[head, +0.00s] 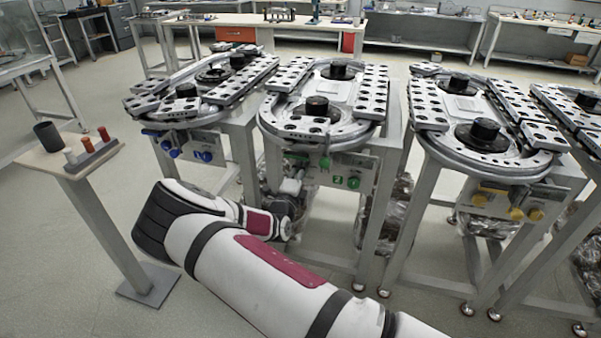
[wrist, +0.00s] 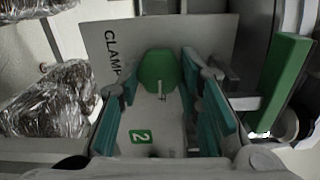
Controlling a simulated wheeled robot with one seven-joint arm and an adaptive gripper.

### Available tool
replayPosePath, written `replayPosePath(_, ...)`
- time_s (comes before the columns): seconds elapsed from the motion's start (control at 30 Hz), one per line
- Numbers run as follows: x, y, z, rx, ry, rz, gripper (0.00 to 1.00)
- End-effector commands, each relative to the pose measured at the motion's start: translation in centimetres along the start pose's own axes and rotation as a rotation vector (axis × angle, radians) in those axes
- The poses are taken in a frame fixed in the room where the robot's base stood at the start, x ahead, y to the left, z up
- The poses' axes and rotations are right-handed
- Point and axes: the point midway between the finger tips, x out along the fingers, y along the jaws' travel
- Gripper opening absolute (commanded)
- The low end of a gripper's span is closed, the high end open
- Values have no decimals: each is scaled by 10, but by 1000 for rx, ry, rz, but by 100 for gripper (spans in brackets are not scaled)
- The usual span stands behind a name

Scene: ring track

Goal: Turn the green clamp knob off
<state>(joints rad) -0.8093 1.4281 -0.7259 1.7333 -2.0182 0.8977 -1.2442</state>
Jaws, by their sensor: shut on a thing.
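The green clamp knob (wrist: 158,70) stands on a grey panel (wrist: 210,38) beside the lettering CLAMP, cut off by my finger in the wrist view. My gripper (wrist: 160,80) has its two teal fingers on either side of the knob and is shut on it. In the head view my gripper (head: 291,190) is at the front of the middle ring track, by the left part of its panel (head: 338,167). My wrist hides part of that area, so the held knob is not clear there. The knob's on or off position cannot be read.
Another green knob (head: 353,182) sits on the right of the same panel. Blue knobs (head: 202,156) and yellow knobs (head: 516,213) mark the neighbouring tracks. A small stand (head: 68,160) with a dark cup is at left. Metal legs flank my arm; open floor lies at front left.

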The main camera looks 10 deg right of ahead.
Motion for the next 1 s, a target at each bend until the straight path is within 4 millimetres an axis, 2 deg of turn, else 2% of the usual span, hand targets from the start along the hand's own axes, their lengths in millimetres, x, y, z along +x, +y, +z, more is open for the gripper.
replayPosePath(0.27,-1,1,1,-67,-2,2,4)
replayPosePath(0.7,-1,1,1,-75,-2,3,4)
replayPosePath(0.73,-1,1,1,-75,-2,3,37)
replayPosePath(0.8,-1,1,1,-75,-2,3,52)
replayPosePath(1.0,0,1,0,-74,-1,1,52)
